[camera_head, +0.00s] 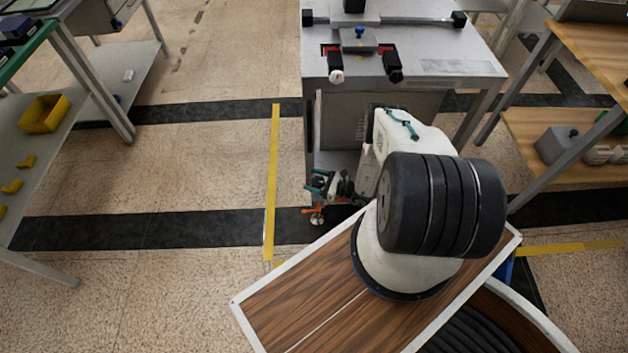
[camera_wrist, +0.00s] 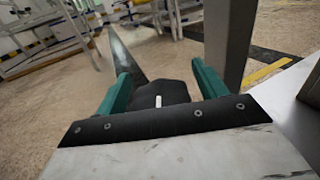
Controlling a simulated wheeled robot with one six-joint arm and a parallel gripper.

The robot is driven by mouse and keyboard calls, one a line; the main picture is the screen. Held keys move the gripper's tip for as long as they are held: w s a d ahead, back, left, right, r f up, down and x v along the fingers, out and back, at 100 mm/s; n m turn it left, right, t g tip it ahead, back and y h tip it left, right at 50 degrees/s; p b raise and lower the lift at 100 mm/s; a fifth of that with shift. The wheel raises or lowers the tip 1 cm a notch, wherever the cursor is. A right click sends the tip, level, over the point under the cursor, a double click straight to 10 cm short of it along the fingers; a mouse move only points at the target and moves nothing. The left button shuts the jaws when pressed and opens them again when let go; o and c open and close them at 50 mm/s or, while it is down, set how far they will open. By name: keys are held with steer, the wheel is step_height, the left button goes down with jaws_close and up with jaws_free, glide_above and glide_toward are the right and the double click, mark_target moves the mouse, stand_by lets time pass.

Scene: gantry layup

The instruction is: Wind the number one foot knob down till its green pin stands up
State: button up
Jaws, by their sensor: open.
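The orange foot knob (camera_head: 312,212) sits low at the near left leg of the grey bench (camera_head: 400,68), just above a small foot on the dark floor stripe. No raised green pin can be made out there, and no number on the knob is readable. My gripper (camera_head: 313,181) is open, its green fingers pointing left, just above the knob in the picture. I cannot tell how far apart they are in depth. In the wrist view my gripper (camera_wrist: 160,72) shows both green fingers spread with no knob visible between them.
A grey upright post (camera_wrist: 229,38) stands close beyond the right finger in the wrist view. A side table with a yellow bin (camera_head: 43,114) is at the left, and a wooden shelf (camera_head: 548,135) at the right. Floor left of the bench is clear.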

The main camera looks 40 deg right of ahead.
mark_target(323, 185)
steer(key=c, duration=1)
steer(key=shift+m+t+h, duration=0.7)
steer(key=shift+m+h, duration=0.2)
steer(key=shift+h, duration=0.3)
steer(key=shift+w+d+m+t+h, duration=0.15)
steer(key=shift+m+t+h, duration=0.15)
steer(key=shift+m+h, duration=0.6)
steer(key=shift+d+m+t+h, duration=0.15)
steer(key=shift+m+t+h, duration=0.25)
steer(key=shift+h, duration=0.8)
steer(key=o, duration=1)
steer(key=s, duration=0.2)
steer(key=s+d, duration=0.1)
steer(key=s, duration=0.4)
steer(key=shift+s+d, duration=0.25)
steer(key=shift+s, duration=0.1)
